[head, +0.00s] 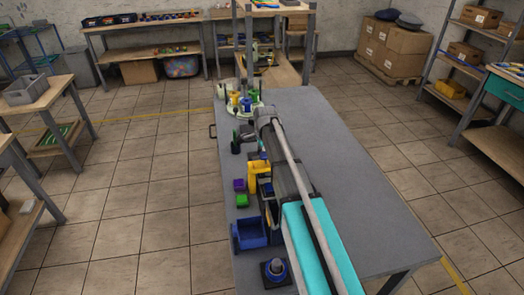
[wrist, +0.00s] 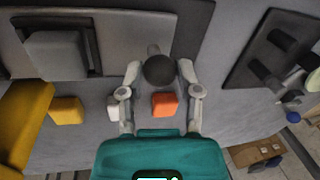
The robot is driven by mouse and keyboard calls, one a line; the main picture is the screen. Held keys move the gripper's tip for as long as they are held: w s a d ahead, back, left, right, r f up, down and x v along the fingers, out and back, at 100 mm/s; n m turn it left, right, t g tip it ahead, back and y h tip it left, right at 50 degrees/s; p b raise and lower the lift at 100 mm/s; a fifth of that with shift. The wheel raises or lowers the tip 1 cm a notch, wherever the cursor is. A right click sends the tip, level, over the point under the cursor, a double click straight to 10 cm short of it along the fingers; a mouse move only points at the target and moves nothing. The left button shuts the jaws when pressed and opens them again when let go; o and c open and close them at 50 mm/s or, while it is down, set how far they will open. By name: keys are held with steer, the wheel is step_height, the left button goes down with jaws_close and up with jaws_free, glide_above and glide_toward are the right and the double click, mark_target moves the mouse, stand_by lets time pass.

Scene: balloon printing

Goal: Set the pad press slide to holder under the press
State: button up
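In the wrist view, my gripper (wrist: 160,72) has its two pale fingers on either side of a dark round knob (wrist: 160,71). A thin gap seems to show at each side of the knob. The knob sits on a light grey stem (wrist: 153,50) beside a grey plate, which look like the slide handle and press parts. A grey block (wrist: 55,55) in a dark frame lies at upper left. I cannot tell which part is the holder. In the head view, my arm hides the gripper and most of the press.
In the wrist view, an orange block (wrist: 164,104), a yellow block (wrist: 66,111) and a dark plate with posts (wrist: 262,62) are nearby. In the head view, a blue bin (head: 249,234) and a round stand with coloured cups (head: 243,108) share the grey table (head: 350,205), clear at right.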

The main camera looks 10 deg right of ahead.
jaws_close()
steer(key=shift+s, duration=3.4)
steer(key=o, duration=0.6)
jaws_free()
steer(key=shift+w, duration=0.2)
